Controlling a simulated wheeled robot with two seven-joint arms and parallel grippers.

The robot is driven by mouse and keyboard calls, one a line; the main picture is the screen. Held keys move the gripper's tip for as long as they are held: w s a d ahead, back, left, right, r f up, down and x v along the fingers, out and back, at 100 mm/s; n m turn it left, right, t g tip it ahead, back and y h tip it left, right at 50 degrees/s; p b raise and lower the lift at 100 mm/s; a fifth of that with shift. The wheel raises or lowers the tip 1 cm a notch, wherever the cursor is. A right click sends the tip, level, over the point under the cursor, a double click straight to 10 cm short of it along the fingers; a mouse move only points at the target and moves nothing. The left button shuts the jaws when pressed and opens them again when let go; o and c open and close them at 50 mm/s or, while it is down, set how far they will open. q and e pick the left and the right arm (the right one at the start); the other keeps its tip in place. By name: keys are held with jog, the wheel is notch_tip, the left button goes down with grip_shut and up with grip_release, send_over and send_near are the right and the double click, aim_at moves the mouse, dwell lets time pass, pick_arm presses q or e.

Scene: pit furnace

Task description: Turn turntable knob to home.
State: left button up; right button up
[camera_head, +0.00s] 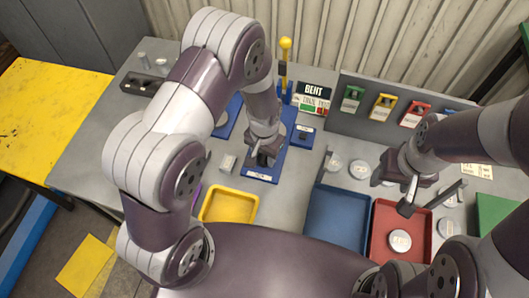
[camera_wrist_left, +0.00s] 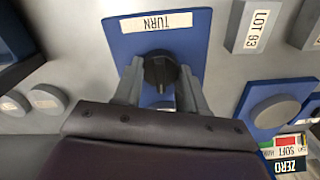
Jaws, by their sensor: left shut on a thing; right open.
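The turntable knob (camera_wrist_left: 160,74) is a black knob on a blue plate (camera_wrist_left: 200,40) marked "TURN", which appears upside down in the left wrist view. In the head view the blue plate (camera_head: 262,174) lies on the grey bench. My left gripper (camera_head: 266,156) reaches down over the plate. In the left wrist view its two fingers (camera_wrist_left: 160,90) are shut on the knob, one on each side. In the head view the gripper hides most of the knob. My right gripper (camera_head: 393,190) is open and empty above the bench, near the red tray.
A yellow tray (camera_head: 206,216), a blue tray (camera_head: 336,238) and a red tray (camera_head: 380,212) line the front. A yellow-balled lever (camera_head: 285,46) stands behind the plate. A grey LOT 93 block (camera_wrist_left: 258,28) sits near the plate. Several pale discs lie right.

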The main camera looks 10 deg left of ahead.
dwell(0.4)
pick_arm(q)
jog(key=o, duration=1.1)
jog(key=shift+c, duration=0.2)
notch_tip(320, 180, up, 13)
jog(key=shift+b, duration=0.45)
jog(key=shift+f, duration=0.1)
jog(key=shift+w, duration=0.1)
jog(key=s+a+r+n+t, duration=0.1)
jog(key=s+a+r+n, duration=0.2)
jog(key=s+a, duration=0.4)
jog(key=shift+s+a+r, duration=0.15)
jog(key=shift+s+a, duration=0.05)
jog(key=shift+s, duration=0.7)
